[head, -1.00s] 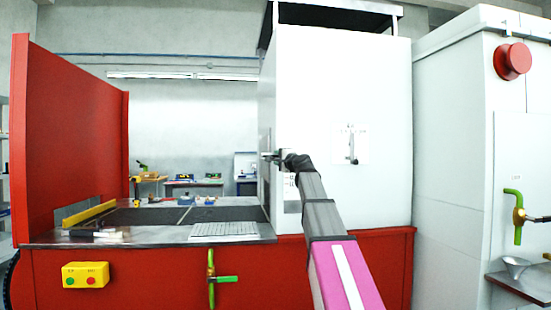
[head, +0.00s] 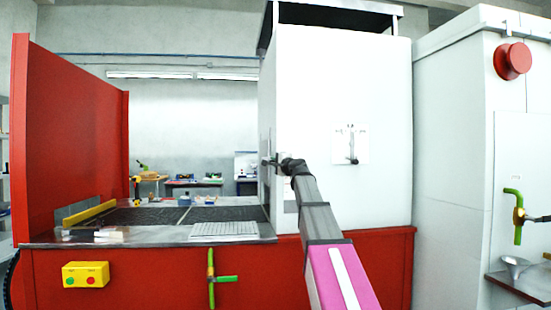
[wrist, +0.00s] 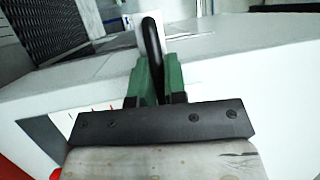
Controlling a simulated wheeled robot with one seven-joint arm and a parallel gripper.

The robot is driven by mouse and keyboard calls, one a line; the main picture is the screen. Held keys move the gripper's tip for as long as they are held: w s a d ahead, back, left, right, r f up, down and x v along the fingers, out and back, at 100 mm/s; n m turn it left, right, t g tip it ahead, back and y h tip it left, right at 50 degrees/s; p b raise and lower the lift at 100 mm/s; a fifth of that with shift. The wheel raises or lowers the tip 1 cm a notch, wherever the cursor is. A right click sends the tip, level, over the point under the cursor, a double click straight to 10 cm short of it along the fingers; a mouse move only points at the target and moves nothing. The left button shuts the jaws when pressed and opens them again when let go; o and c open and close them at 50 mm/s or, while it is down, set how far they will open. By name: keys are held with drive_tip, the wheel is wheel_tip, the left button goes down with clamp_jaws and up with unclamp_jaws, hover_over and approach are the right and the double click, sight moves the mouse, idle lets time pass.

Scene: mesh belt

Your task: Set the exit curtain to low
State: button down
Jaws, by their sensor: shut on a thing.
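My gripper (head: 268,161) is at the left edge of the white housing (head: 385,180), where the belt opening is. In the wrist view its green fingers (wrist: 150,72) are shut on a black rounded handle (wrist: 152,40) that stands up between them. A white plate (wrist: 122,42) shows behind the handle. The head view shows the handle's place only small, partly behind my wrist. I cannot make out the exit curtain itself or a low mark.
The dark mesh belt (head: 155,216) lies left of the housing and also shows in the wrist view (wrist: 60,38). A second lever (head: 351,146) is on the housing's front. A green-handled valve (head: 211,280) and a yellow button box (head: 85,274) are on the red base.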

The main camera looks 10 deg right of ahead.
wheel_tip(320, 180, down, 11)
idle(0.4)
drive_tip(key=c, duration=1.2)
unclamp_jaws()
drive_tip(key=shift+o, duration=0.2)
drive_tip(key=shift+s+d, duration=0.1)
drive_tip(key=shift+s, duration=0.05)
drive_tip(key=v, duration=1)
drive_tip(key=shift+s, duration=0.25)
drive_tip(key=shift+d+f, duration=0.1)
